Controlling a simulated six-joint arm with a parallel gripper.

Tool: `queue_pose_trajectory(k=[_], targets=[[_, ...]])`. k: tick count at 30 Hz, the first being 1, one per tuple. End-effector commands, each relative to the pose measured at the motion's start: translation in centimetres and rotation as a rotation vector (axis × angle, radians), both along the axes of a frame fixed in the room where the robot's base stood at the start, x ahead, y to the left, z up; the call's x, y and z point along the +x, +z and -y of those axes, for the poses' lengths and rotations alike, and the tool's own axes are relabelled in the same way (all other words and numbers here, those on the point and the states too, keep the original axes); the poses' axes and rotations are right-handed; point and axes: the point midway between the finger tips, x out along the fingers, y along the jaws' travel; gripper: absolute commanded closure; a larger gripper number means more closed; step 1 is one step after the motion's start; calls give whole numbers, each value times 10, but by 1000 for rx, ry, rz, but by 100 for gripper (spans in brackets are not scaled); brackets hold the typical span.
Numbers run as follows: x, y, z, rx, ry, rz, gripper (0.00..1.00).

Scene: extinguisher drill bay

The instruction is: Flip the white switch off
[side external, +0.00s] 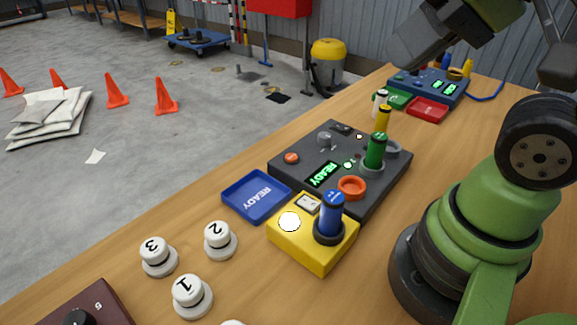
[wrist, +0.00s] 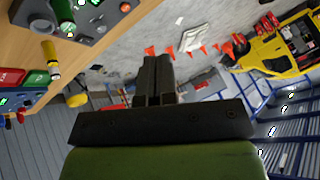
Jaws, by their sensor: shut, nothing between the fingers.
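A yellow box (side external: 315,255) stands on the wooden bench in the side view. It carries a round white disc (side external: 289,221), a small pale rocker-like switch (side external: 307,203) and a blue-handled plug or knob (side external: 331,212) in a black ring. I cannot tell which way the pale switch is set. My gripper (wrist: 154,80) is shut and empty in the wrist view, with its black fingers together. In the side view my arm's end is high at the upper right, well away from the yellow box; the fingertips are not clear there.
A dark console (side external: 285,162) with a green READY display and a green-handled part (side external: 375,152) adjoins the yellow box. A blue console (side external: 428,86) stands farther back.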

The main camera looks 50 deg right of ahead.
Motion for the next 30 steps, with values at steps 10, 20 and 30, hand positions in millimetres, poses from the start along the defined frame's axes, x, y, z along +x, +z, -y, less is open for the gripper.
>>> queue_pose_trajectory(k=[10,20,30], targets=[[0,0,0,0,0,0,100],[0,0,0,6,-5,-5,100],[26,-28,-14,365,-363,-319,100]])
